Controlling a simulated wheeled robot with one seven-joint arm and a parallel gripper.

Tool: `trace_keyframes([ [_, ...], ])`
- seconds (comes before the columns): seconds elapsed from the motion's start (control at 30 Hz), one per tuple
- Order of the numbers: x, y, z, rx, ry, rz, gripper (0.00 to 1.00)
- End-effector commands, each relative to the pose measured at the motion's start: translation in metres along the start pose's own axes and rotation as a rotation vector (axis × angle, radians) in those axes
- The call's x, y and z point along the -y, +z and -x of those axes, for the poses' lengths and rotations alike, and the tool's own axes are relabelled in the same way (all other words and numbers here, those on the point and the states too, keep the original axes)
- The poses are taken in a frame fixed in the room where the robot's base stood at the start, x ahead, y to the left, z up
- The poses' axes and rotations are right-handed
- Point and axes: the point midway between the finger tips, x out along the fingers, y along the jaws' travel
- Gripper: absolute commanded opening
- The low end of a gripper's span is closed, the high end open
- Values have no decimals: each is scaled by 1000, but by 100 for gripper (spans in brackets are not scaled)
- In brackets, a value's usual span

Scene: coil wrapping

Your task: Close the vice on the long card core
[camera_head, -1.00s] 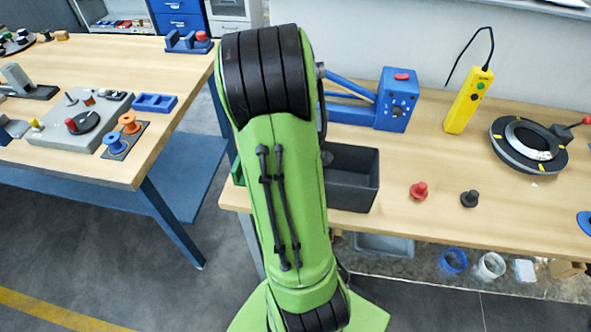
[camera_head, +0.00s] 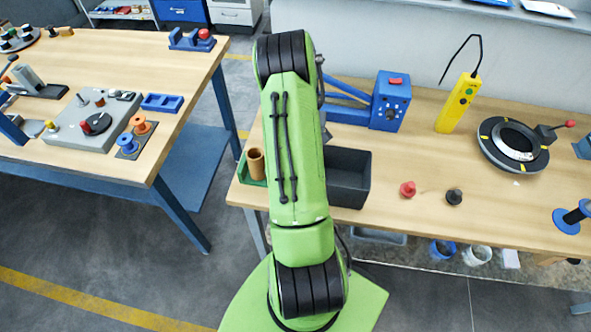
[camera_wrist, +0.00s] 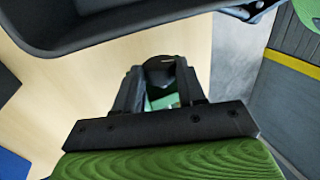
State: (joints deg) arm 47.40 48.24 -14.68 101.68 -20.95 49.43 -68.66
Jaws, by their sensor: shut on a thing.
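My gripper (camera_wrist: 159,92) shows in the wrist view, its dark fingers closed on a dark, round-ended part (camera_wrist: 159,64). I cannot tell for sure what this part is. A patch of pale green shows between the fingers, below the part. In the head view my arm hides the gripper. A brown card core (camera_head: 256,164) stands upright at a green holder (camera_head: 244,170) on the left end of the right bench, just left of my arm. I cannot make out the vice jaws, or whether they touch the core.
A dark open bin (camera_head: 347,178) stands right of my arm; its wall also shows in the wrist view (camera_wrist: 110,40). Behind are a blue box (camera_head: 390,100) and a yellow pendant (camera_head: 458,103). Red and black knobs stand right of the bin. A floor gap separates the left bench (camera_head: 120,170).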

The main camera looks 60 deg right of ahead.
Motion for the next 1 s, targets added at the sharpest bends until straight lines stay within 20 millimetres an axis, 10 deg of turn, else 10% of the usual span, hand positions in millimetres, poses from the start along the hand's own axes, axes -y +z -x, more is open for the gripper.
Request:
trace_keyframes([
  [1.0,9,-1,-5,-1,358,3,53],
])
